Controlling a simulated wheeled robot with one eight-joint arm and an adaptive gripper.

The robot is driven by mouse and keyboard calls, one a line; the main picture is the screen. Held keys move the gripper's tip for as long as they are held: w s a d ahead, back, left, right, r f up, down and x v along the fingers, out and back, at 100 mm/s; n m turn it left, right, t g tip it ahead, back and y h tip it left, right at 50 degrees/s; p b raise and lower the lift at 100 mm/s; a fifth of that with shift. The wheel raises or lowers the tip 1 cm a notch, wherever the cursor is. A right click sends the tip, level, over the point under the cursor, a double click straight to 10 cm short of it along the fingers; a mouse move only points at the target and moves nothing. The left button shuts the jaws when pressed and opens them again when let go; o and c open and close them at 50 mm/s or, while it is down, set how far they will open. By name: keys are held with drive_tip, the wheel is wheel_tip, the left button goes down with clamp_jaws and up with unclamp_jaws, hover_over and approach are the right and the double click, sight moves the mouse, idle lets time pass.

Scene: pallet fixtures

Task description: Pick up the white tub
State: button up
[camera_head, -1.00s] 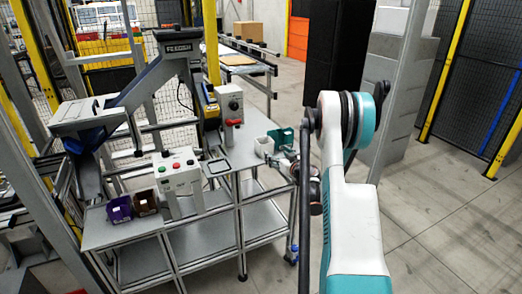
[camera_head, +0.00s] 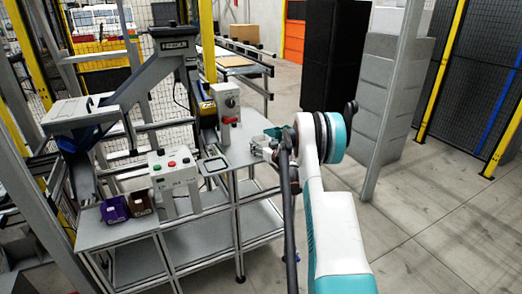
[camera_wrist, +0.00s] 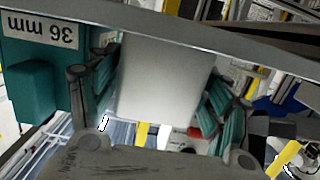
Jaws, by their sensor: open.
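The white tub (camera_wrist: 165,80) fills the middle of the wrist view. My gripper (camera_wrist: 158,88) is open, with one teal-padded finger on each side of the tub. I cannot tell whether either finger touches it. In the head view, the tub is small and mostly hidden by my arm at the right corner of the grey workbench (camera_head: 190,208).
A teal block (camera_wrist: 35,90) labelled "36 mm" stands left of the tub in the wrist view. On the bench are a purple bin (camera_head: 115,210), a brown bin (camera_head: 139,202), a button box (camera_head: 173,167) and a grey control box (camera_head: 227,101). Open floor lies right.

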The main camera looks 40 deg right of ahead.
drive_tip(key=shift+w+d+f, duration=0.1)
drive_tip(key=shift+w+d, duration=0.15)
drive_tip(key=shift+w, duration=0.45)
drive_tip(key=c, duration=0.9)
drive_tip(key=shift+r+p, duration=3.65)
drive_tip(key=shift+r, duration=8.9)
